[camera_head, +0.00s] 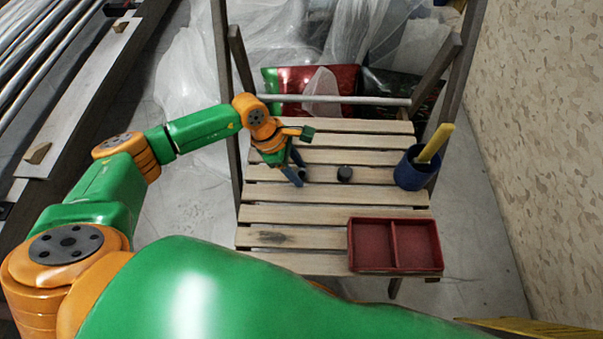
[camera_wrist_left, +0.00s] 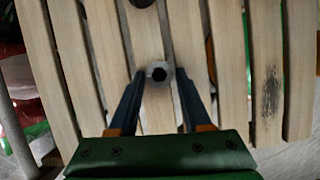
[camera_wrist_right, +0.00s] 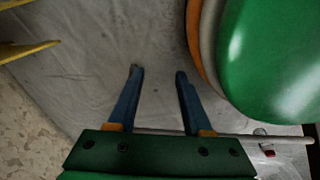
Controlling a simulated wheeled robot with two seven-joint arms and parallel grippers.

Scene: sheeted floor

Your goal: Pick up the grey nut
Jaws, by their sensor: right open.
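The grey nut (camera_wrist_left: 157,66), a small light ring with a dark hole, lies on a wooden slat in the left wrist view. My left gripper (camera_wrist_left: 160,72) is open, with one blue finger on each side of the nut and a small gap on both sides. In the head view my left gripper (camera_head: 298,168) points down at the slatted table, and I cannot clearly make out the nut there. My right gripper (camera_wrist_right: 158,72) is open and empty over the sheeted floor in the right wrist view.
A small black round thing (camera_head: 344,174) stands on the slatted table (camera_head: 290,214) right of my left gripper. A blue cup (camera_head: 408,176) with a yellow-handled tool is farther right. A red two-part tray (camera_head: 390,269) sits at the near right corner. The near left slats are clear.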

